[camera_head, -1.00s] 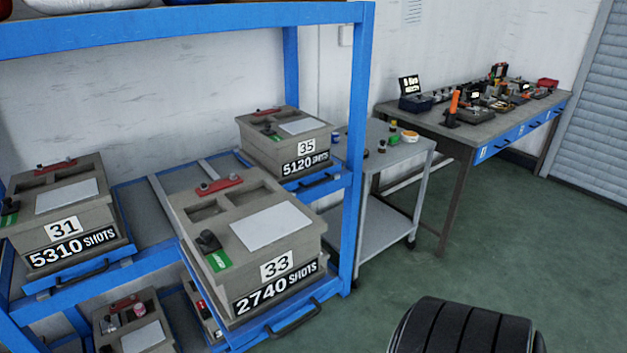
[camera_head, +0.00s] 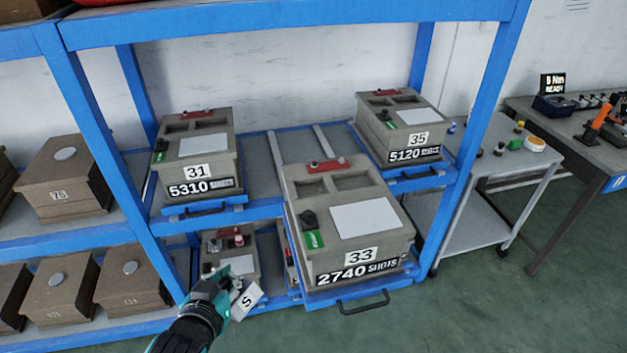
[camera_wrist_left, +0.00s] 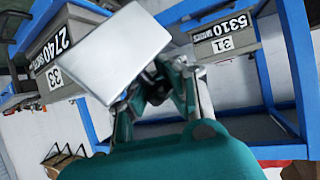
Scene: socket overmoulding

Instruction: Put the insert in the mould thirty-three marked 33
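The mould marked 33 (camera_head: 306,262) sits on a pulled-out blue shelf tray, labelled 2740 shots. Its top has two dark recesses (camera_head: 352,183), a red piece, a black knob, a green tag and a blank pale plate. My left gripper (camera_head: 222,285) is low, left of and in front of this mould. It is shut on a pale flat rectangular piece, seemingly the insert (camera_head: 244,301), which bears a dark character like S or 5. In the left wrist view this piece (camera_wrist_left: 115,50) shows as a shiny plate at the fingers, partly hiding mould 33 (camera_wrist_left: 54,75). My right gripper is out of view.
Mould 31 (camera_head: 222,168) stands left of mould 33 and mould 35 (camera_head: 385,131) behind it to the right. Another mould (camera_head: 240,262) sits below, behind my left gripper. Blue rack posts (camera_head: 475,125) flank the bay. A grey trolley (camera_head: 465,220) stands right.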

